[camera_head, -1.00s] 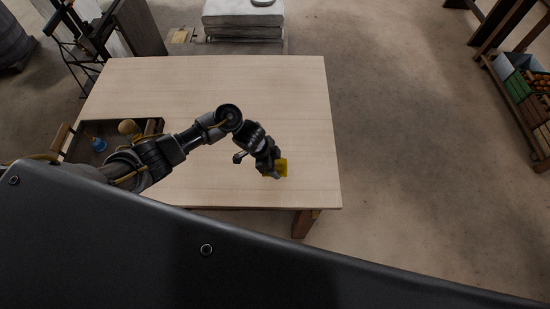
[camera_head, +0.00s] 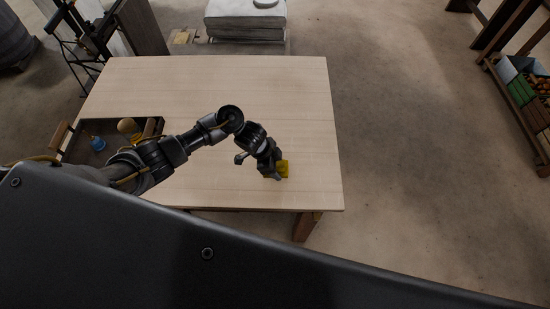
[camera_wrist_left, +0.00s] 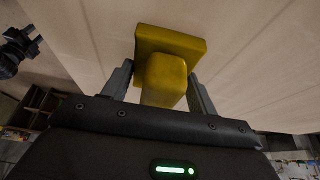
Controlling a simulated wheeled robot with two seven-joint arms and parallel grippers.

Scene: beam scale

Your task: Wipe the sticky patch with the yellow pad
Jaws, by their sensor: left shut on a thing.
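The yellow pad (camera_head: 284,169) is at the near right part of the light wooden table. In the left wrist view the yellow pad (camera_wrist_left: 170,42) has a flat square base and a block-shaped grip. My left gripper (camera_head: 274,170) is shut on that grip; its two fingers (camera_wrist_left: 163,85) stand on either side of it. The flat base faces the table top, and I cannot tell whether it touches. I see no sticky patch on the visible table top; the arm and pad hide part of the surface. My right gripper is not in view.
The table (camera_head: 240,85) is mostly bare. A dark tray (camera_head: 150,127) at its left holds a blue item (camera_head: 98,144) and a tan rounded item (camera_head: 127,126). A shelf with crates (camera_head: 525,90) stands far right. A pale stack (camera_head: 245,22) stands behind the table.

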